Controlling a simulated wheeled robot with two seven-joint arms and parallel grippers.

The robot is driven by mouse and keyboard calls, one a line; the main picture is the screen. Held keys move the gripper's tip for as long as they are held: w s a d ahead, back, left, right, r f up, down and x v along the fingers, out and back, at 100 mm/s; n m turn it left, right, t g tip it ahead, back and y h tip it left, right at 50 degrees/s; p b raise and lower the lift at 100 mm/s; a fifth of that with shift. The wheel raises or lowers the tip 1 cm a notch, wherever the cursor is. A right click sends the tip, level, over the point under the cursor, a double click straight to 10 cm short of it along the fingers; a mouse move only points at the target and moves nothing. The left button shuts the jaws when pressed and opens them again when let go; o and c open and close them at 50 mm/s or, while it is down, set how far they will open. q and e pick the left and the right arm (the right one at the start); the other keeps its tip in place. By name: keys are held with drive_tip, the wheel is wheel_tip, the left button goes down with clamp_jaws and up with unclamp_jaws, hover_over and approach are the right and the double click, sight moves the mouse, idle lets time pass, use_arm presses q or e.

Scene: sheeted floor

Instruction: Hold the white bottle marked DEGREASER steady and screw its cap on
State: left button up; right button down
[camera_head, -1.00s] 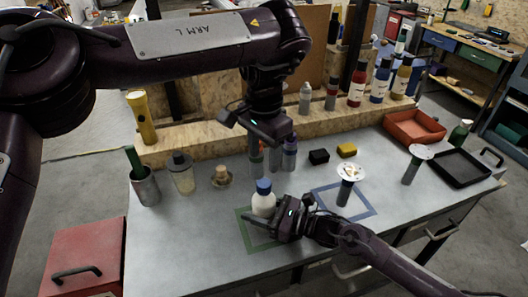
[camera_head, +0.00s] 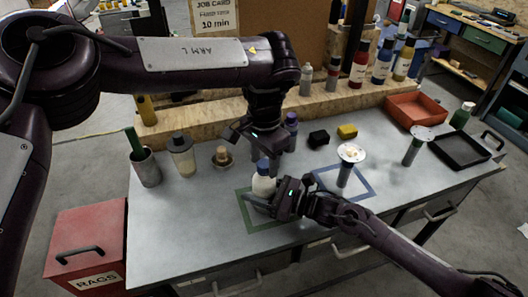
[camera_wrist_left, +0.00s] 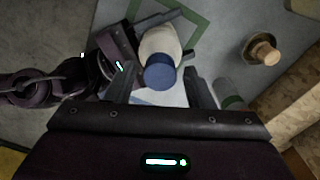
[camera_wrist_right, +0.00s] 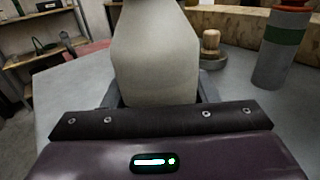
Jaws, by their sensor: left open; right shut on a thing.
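The white bottle (camera_head: 264,186) stands upright inside the green square outline on the bench. Its label cannot be read. A blue cap (camera_head: 262,165) sits on its top; I cannot tell how tightly. My right gripper (camera_head: 266,202) is shut on the bottle's body from the right; the right wrist view shows the bottle (camera_wrist_right: 155,55) between its fingers. My left gripper (camera_head: 268,166) points down over the cap and is open. In the left wrist view the blue cap (camera_wrist_left: 160,73) lies between its spread fingertips, with no clear grip.
A purple-capped bottle (camera_head: 291,125) is close behind my left gripper. A blue square outline (camera_head: 362,187) and a stand with a round top (camera_head: 344,172) are right.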

use_arm(q)
drive_tip(key=c, duration=1)
drive_tip(key=m, duration=1.6)
drive_tip(key=shift+m, duration=0.3)
drive_tip(key=m, duration=0.4)
drive_tip(key=shift+f, duration=0.1)
drive_tip(key=m, duration=0.3)
drive_tip(key=shift+w+m, duration=0.1)
drive_tip(key=shift+m, duration=0.3)
drive_tip(key=o, duration=1.1)
drive_tip(key=shift+o, duration=0.2)
